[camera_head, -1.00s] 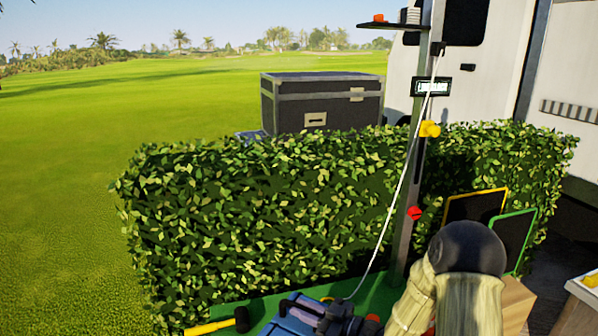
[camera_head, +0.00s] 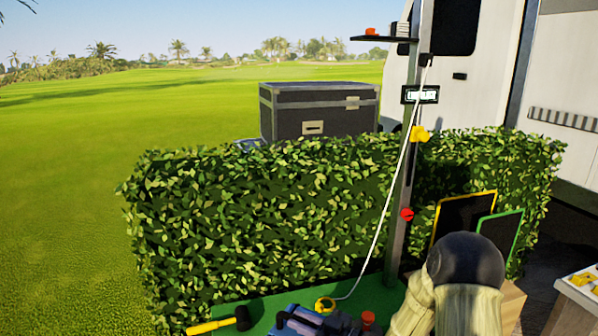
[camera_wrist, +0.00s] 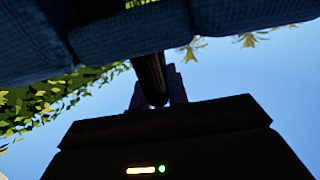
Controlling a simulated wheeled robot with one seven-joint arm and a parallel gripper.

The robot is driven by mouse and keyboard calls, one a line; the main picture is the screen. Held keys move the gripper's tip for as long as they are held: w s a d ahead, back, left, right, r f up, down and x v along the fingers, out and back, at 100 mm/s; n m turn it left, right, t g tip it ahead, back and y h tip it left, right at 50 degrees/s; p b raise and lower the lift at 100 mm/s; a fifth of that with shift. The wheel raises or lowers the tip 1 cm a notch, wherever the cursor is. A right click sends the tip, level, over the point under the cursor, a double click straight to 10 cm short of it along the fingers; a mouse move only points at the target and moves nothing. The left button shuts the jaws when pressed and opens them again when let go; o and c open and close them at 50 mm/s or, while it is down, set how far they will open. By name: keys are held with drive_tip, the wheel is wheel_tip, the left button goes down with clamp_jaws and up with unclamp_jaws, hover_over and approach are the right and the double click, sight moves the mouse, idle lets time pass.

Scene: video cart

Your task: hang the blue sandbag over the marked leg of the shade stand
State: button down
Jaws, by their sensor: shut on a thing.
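A blue sandbag (camera_head: 298,321) shows at the bottom edge of the head view, mostly cut off. In the wrist view its blue fabric (camera_wrist: 210,20) spans the top, with a dark handle (camera_wrist: 150,75) running down from it. My gripper (camera_wrist: 157,92) is shut on that handle, with a finger on each side. In the head view the gripper is not clearly distinguishable among dark parts at the bottom edge. I cannot make out the shade stand or its marked leg in either view.
A green surface (camera_head: 262,305) carries a yellow-handled mallet (camera_head: 212,326) and a yellow ring (camera_head: 325,304) with a white cord. An upright post (camera_head: 398,225) with red and yellow knobs rises beside a leafy hedge (camera_head: 260,215). Framed dark panels (camera_head: 463,216) stand at the right.

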drive_tip(key=shift+r, duration=0.1)
drive_tip(key=shift+w+d+f+m+t+h, duration=0.45)
drive_tip(key=shift+d+f+m+t, duration=0.1)
drive_tip(key=shift+d+t, duration=0.15)
drive_tip(key=shift+w+d+f+m+t+h, duration=0.3)
drive_tip(key=shift+d+f+m+t+h, duration=0.25)
drive_tip(key=shift+d, duration=0.25)
drive_tip(key=w+d+f+m+t+h, duration=0.1)
drive_tip(key=d+f+m+t+h, duration=0.5)
drive_tip(key=d+f+h, duration=0.4)
drive_tip(key=s+r+m+h+p, duration=0.2)
drive_tip(key=r+p, duration=0.7)
drive_tip(key=p, duration=0.6)
drive_tip(key=s+d+r+m+h+p, duration=0.1)
drive_tip(key=s+r+p, duration=0.3)
drive_tip(key=p, duration=1.2)
wheel_tip(320, 180, up, 5)
drive_tip(key=shift+s+d+f+m+t+h, duration=0.15)
drive_tip(key=shift+d+m+t+h, duration=0.1)
drive_tip(key=shift+m+t+h, duration=0.2)
drive_tip(key=w+r, duration=0.4)
drive_tip(key=r, duration=0.1)
drive_tip(key=shift+w+r, duration=0.2)
